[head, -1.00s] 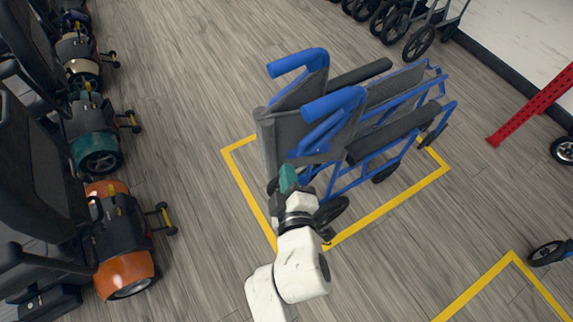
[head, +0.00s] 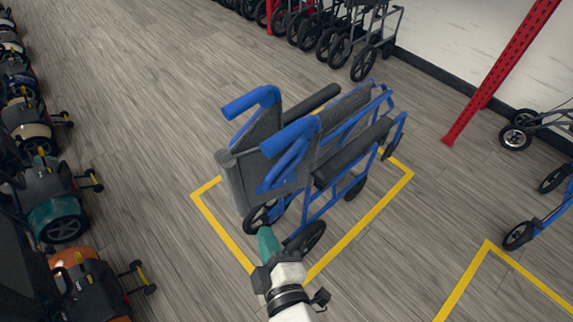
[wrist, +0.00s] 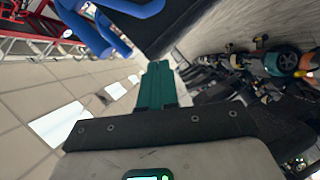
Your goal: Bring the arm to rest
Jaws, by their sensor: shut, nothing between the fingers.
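My gripper (head: 266,240) is at the bottom middle of the head view, with its teal fingers together and nothing between them. My white arm comes in from the bottom edge behind it. In the wrist view the teal fingers of my gripper (wrist: 157,85) are pressed together and empty. The blue-framed wheelchair (head: 290,150) stands just beyond my gripper in the head view, inside a yellow floor outline. In the wrist view part of the blue wheelchair (wrist: 95,30) shows at the upper left. Whether my gripper touches it cannot be told.
Mobility scooters (head: 62,205) line the left side. Walkers and wheelchairs (head: 330,35) stand along the far wall. A red post (head: 500,75) rises at the right. Another yellow floor outline (head: 487,243) lies at lower right. Grey floor is open between the scooters and the wheelchair.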

